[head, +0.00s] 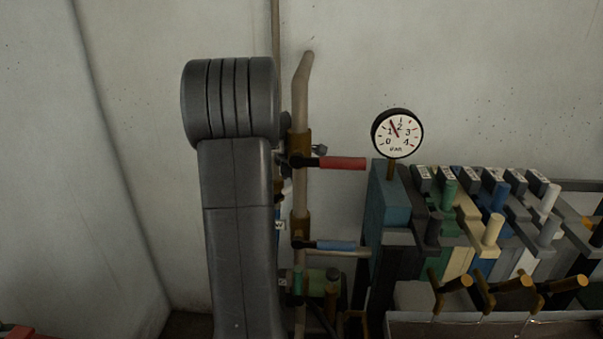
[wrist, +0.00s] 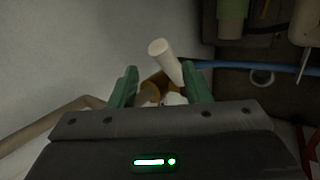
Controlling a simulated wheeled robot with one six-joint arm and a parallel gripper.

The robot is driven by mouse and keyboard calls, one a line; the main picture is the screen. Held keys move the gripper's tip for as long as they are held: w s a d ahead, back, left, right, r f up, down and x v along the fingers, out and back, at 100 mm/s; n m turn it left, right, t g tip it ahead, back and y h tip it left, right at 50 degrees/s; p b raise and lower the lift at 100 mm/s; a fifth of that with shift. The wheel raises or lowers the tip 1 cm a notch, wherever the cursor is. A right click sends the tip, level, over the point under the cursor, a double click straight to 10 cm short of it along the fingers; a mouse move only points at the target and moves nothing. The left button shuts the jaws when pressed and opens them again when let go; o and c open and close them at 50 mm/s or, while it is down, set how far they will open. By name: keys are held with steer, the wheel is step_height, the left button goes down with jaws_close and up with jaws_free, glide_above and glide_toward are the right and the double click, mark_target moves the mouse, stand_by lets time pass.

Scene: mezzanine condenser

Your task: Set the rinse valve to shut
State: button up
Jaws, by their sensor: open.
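In the wrist view, my gripper (wrist: 159,72) is open, with green fingers apart. A cream cylinder with a round end (wrist: 163,52) stands tilted near the fingertips, partly in the gap, with a brass-coloured part behind it. I cannot tell if a finger touches it. In the head view, a vertical pipe (head: 301,92) carries a valve with a red lever (head: 342,163) and, lower, one with a blue lever (head: 335,245); both levers point right, roughly level. No readable label shows which valve is the rinse valve. My grey arm hides part of the head view left of the pipe.
A round gauge (head: 397,133) stands right of the pipe. Further right is a row of coloured blocks with upright handles (head: 493,229), with brass levers (head: 513,283) in front. Bare wall (head: 130,130) lies left.

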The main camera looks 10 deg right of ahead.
steer(key=s+a+r+p, duration=0.1)
steer(key=s+a+r, duration=0.1)
steer(key=a+r, duration=0.3)
steer(key=shift+s+a+r, duration=0.4)
steer(key=shift+a, duration=0.85)
steer(key=shift+p, duration=0.3)
